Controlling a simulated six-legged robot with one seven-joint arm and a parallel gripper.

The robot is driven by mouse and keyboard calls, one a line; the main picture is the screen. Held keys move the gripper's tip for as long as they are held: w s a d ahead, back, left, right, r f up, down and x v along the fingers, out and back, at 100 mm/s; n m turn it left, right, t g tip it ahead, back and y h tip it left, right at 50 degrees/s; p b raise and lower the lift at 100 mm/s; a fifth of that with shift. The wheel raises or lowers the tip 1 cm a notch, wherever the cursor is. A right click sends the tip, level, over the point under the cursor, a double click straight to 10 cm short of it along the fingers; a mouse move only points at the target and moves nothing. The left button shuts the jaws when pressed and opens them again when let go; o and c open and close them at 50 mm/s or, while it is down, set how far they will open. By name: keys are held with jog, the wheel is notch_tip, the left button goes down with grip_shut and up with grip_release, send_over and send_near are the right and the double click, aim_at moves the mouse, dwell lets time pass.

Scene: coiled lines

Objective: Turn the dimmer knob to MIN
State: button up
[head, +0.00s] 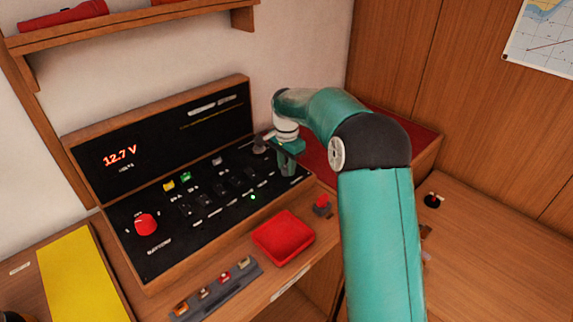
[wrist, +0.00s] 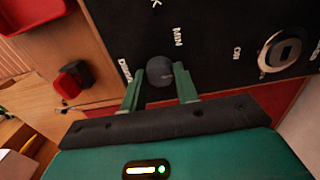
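The dimmer knob (wrist: 158,70) is a small dark grey round knob on the black panel in the wrist view. The word DIMMER (wrist: 125,70) is printed to its left and MIN (wrist: 178,37) above it to the right. My gripper (wrist: 159,68) has its two green fingers apart, one on each side of the knob. The fingertips are very close to its sides; I cannot tell if they touch. The knob's pointer is not clear. In the head view, my gripper (head: 287,165) is at the panel's right end and hides the knob.
A silver round switch (wrist: 283,50) marked ON sits right of the knob in the wrist view. A red tray (head: 284,238) and a small box with a red button (head: 322,206) stand in front of the panel (head: 150,252). A red battery knob (head: 146,224) is at its left.

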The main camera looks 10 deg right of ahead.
jog(key=shift+n, duration=0.4)
jog(key=n, duration=0.9)
jog(key=shift+n, duration=0.4)
jog(key=n, duration=0.3)
jog(key=shift+n, duration=0.3)
jog(key=n, duration=0.5)
jog(key=shift+n, duration=2.4)
jog(key=o, duration=1)
